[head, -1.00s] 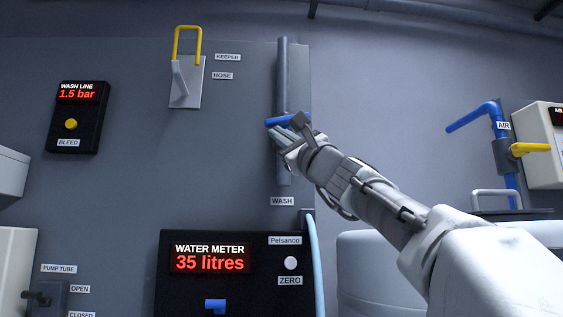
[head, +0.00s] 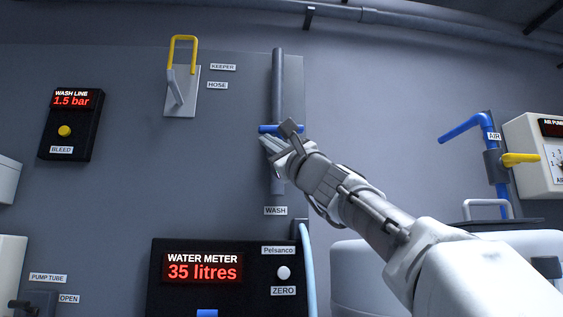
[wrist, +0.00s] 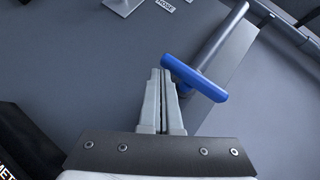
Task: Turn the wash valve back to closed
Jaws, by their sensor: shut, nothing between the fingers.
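The wash valve's blue handle (head: 270,128) lies level across the grey vertical pipe above the WASH label (head: 275,211). In the wrist view the blue handle (wrist: 195,79) sits crosswise on the grey pipe (wrist: 225,35). My gripper (head: 265,141) is shut and empty, just below the handle's left part in the head view. In the wrist view my gripper's (wrist: 161,72) fingertips are together beside the handle's left end. I cannot tell whether they touch it.
A water meter (head: 230,295) reading 35 litres stands below. A light blue hose (head: 309,270) hangs beside it. A keeper with a yellow loop (head: 184,50) is at upper left. An air valve with a yellow lever (head: 520,159) is at right.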

